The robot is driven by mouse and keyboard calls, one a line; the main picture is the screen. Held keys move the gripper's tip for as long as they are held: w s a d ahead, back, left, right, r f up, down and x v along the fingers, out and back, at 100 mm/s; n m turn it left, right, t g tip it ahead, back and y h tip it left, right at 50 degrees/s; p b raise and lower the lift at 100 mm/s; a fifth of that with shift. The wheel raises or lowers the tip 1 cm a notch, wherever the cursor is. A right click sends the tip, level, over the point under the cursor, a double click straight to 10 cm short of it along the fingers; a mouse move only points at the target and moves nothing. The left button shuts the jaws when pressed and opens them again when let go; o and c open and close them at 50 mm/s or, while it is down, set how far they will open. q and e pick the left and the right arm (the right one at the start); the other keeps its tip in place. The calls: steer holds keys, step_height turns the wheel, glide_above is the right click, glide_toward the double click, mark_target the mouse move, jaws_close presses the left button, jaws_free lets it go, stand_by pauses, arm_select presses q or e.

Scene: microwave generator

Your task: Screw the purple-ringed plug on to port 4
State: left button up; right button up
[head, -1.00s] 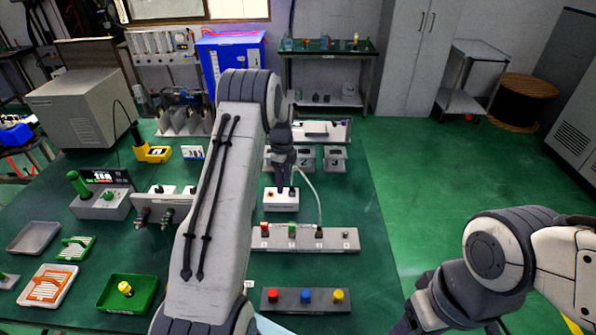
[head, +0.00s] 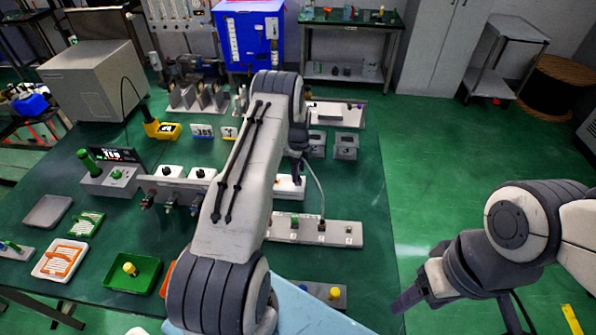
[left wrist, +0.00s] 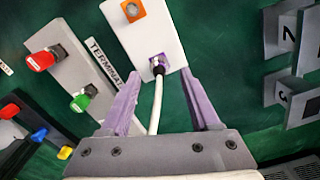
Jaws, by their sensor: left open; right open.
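In the left wrist view, the purple-ringed plug (left wrist: 157,64) sits at the near end of a white box (left wrist: 147,35), with a white cable (left wrist: 155,108) running from it. My left gripper (left wrist: 162,75) is open, with one finger to each side of the plug and apart from it. In the head view, my left arm partly hides the white box (head: 288,187) and the left gripper (head: 299,168) is above it. My right gripper (head: 414,294) is open and empty at the lower right, away from the table objects. I cannot make out which port is 4.
A rail (head: 342,234) with capped terminators lies nearer than the white box. Numbered grey blocks (head: 346,146) stand beyond it.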

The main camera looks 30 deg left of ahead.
arm_select(q)
steer(key=shift+f, duration=1)
jaws_close()
